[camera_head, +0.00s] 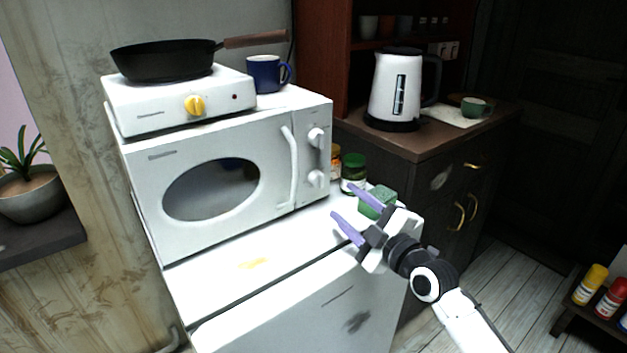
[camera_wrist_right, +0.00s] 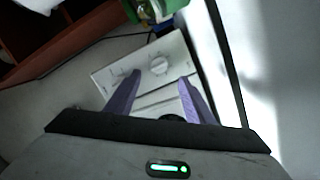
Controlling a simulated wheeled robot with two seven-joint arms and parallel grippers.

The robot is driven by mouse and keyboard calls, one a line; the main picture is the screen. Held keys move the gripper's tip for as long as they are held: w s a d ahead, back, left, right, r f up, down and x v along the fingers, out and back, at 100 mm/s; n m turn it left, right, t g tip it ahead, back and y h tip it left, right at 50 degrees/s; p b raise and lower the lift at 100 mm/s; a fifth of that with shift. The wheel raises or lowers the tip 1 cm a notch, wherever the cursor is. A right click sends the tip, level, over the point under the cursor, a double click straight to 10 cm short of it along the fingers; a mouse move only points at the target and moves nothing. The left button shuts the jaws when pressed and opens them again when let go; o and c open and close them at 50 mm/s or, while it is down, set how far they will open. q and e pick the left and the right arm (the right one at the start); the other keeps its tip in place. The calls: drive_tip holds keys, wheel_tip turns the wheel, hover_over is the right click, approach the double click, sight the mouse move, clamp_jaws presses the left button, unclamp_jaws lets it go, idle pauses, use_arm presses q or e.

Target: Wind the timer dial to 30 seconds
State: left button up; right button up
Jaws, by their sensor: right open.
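The white microwave (camera_head: 228,180) has two dials on the right side of its front. The upper dial (camera_head: 316,138) and the lower dial (camera_head: 317,178) are both white; I cannot tell which is the timer or read their marks. In the right wrist view one dial (camera_wrist_right: 159,66) shows clearly beyond the fingertips, and the other is partly behind the left finger. My right gripper (camera_head: 344,208) is open and empty, with purple fingers, in front of and below the dials, apart from them. It also shows in the right wrist view (camera_wrist_right: 156,90). My left gripper is out of view.
The microwave's door handle (camera_head: 290,165) stands left of the dials. A green sponge (camera_head: 377,201) and a green jar (camera_head: 354,172) sit right of the microwave, close to my gripper. A hot plate (camera_head: 180,105) holds a pan (camera_head: 165,62), with a blue mug (camera_head: 266,74) beside it.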

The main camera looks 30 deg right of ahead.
sight(322, 183)
drive_tip(key=shift+w+r, duration=0.1)
drive_tip(key=shift+w, duration=0.35)
drive_tip(key=w, duration=0.7)
drive_tip(key=shift+w+d, duration=0.15)
drive_tip(key=shift+w, duration=0.65)
drive_tip(key=c, duration=1)
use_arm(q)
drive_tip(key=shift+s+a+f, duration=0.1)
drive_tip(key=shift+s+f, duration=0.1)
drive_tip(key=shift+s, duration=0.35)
